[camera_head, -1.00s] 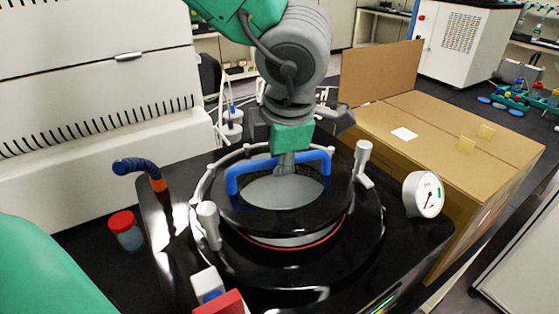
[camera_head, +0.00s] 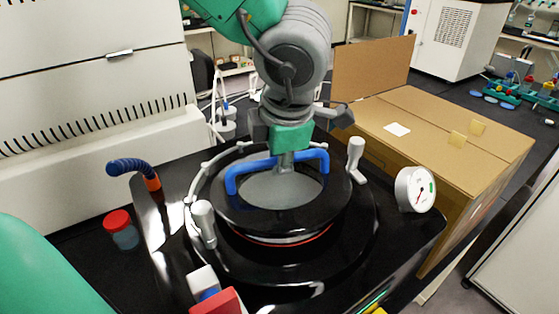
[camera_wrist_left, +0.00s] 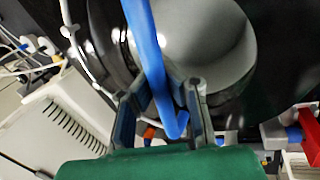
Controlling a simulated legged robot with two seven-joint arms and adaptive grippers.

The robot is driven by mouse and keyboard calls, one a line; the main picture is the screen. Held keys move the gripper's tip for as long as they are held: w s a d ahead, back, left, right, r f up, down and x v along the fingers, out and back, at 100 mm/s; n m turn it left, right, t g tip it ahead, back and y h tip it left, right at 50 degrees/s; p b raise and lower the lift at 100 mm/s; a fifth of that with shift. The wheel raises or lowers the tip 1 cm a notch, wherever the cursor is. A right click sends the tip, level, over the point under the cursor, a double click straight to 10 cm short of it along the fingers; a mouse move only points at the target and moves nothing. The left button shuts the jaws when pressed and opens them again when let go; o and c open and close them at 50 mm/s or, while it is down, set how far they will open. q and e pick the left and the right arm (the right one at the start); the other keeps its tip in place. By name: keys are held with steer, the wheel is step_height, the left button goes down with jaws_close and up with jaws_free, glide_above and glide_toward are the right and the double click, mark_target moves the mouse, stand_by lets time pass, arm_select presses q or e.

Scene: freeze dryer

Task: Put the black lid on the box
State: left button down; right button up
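The black lid (camera_head: 238,212), a ring with a grey see-through centre and a blue handle (camera_head: 243,167), sits at the middle of the black freeze-dryer top. A red ring shows under its front edge. My left gripper (camera_head: 286,160) reaches down from above at the middle of the handle. In the left wrist view the handle (camera_wrist_left: 150,50) passes between the two fingers (camera_wrist_left: 168,100), with gaps beside it, so they look open around it. The brown cardboard box (camera_head: 440,125) stands at the right; a flap is raised at its back. My right gripper is not in view.
Grey knobs (camera_head: 355,160) stand around the lid. A round gauge (camera_head: 415,189) is between lid and box. A blue hose (camera_head: 132,167) and red-capped jar (camera_head: 121,232) are at the left.

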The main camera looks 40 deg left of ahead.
arm_select(q)
steer(key=shift+a+p, duration=0.1)
steer(key=shift+p, duration=0.2)
steer(key=shift+f, duration=0.7)
stand_by(0.8)
steer(key=c, duration=1.6)
jaws_free()
steer(key=shift+c, duration=0.2)
steer(key=v, duration=1.2)
steer(key=shift+f, duration=0.1)
